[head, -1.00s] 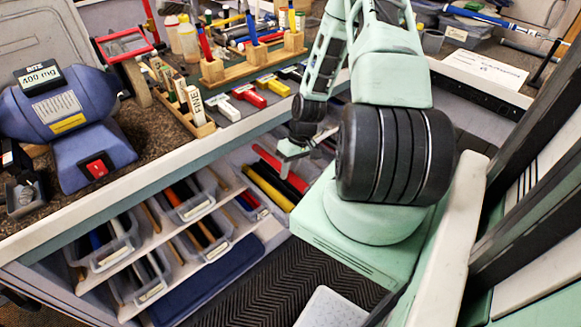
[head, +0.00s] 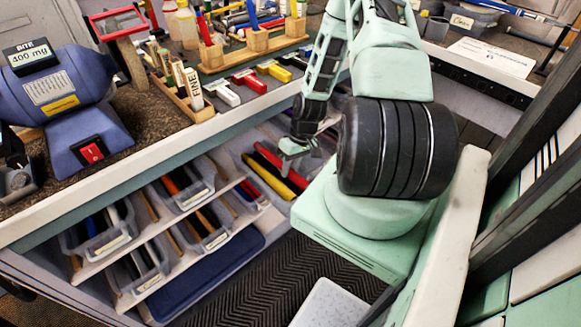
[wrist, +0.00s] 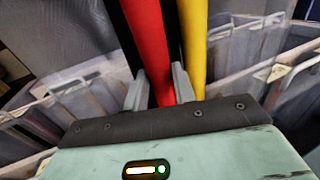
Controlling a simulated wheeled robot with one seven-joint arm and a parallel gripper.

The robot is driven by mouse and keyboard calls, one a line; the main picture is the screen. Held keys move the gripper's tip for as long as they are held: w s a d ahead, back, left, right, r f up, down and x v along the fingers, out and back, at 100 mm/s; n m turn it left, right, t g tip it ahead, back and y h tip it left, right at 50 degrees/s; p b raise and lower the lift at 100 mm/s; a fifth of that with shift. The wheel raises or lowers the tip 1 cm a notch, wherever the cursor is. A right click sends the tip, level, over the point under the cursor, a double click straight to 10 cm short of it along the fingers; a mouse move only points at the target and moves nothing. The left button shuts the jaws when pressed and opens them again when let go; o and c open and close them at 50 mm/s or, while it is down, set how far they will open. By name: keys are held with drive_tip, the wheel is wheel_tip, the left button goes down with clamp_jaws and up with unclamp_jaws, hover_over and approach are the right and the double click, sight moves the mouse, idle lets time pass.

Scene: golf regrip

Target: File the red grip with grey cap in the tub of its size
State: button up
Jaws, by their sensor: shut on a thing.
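A long red grip (wrist: 148,45) runs between the two fingers of my gripper (wrist: 159,88) in the wrist view, and the jaws are shut on it. In the head view my gripper (head: 296,148) is low, by the front of the bench. The red grip (head: 268,158) shows there too, beside a yellow grip (head: 268,178) and dark ones. I see no grey cap on it; its ends are hidden or too small. Labelled clear tubs stand on tilted shelves to the left, such as an upper tub (head: 199,197) and a left tub (head: 112,244).
The yellow grip (wrist: 195,40) lies close to the right finger. Tub walls (wrist: 245,50) show on both sides in the wrist view. The bench edge (head: 190,135) overhangs the shelves. A blue mat (head: 215,277) lies below them.

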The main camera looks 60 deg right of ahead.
drive_tip(key=shift+f, duration=0.25)
drive_tip(key=o, duration=1.1)
drive_tip(key=v, duration=1.7)
drive_tip(key=shift+r, duration=0.15)
drive_tip(key=shift+w, duration=0.1)
